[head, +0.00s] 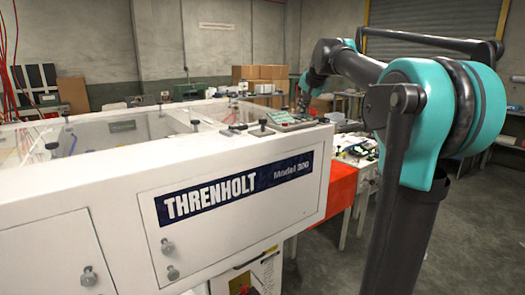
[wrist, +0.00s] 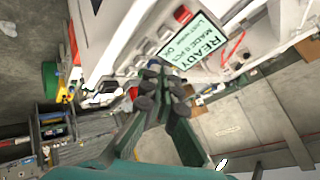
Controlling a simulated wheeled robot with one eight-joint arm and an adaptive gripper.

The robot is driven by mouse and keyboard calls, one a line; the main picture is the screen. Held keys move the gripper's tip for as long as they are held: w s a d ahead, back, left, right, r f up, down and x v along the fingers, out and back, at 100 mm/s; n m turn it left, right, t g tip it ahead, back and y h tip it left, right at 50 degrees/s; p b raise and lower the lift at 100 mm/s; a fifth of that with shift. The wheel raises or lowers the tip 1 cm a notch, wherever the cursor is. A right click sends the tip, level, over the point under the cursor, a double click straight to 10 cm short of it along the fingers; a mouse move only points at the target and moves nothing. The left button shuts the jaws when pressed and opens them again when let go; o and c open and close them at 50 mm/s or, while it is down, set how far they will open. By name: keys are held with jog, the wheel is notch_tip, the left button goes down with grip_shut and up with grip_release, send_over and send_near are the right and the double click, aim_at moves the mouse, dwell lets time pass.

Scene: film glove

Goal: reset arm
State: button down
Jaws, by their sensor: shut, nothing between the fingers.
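My arm (head: 445,110) rises on the right in the head view and reaches back to the far side of the white Threnholt machine (head: 110,185). My gripper (head: 303,104) shows small there, pointing down near the machine's control panel (head: 283,119). In the wrist view the gripper (wrist: 163,84) has its fingers shut together with nothing between them. The panel's screen (wrist: 194,42) is just beyond the fingertips in that view and reads READY, MADE 0 PCS. A red button (wrist: 182,14) sits beside the screen. I cannot tell the exact gap between fingertips and panel.
An orange-red panel (head: 336,190) and a cluttered bench (head: 357,150) stand between the machine and my arm. Cardboard boxes (head: 262,75) are stacked at the back. The grey floor (head: 475,225) on the right is clear.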

jog(key=s+d+f+n+g+h, duration=0.1)
jog(key=s+d+f+n+g, duration=0.1)
jog(key=s+f, duration=1.8)
jog(key=s+d+f+n+g, duration=0.1)
jog(key=s+f+n, duration=0.3)
jog(key=s+f, duration=1.6)
notch_tip(320, 180, down, 4)
jog(key=shift+s+d+f+g+h, duration=0.15)
jog(key=shift+d+g+h, duration=0.25)
jog(key=shift+g, duration=0.4)
jog(key=c, duration=2.3)
grip_release()
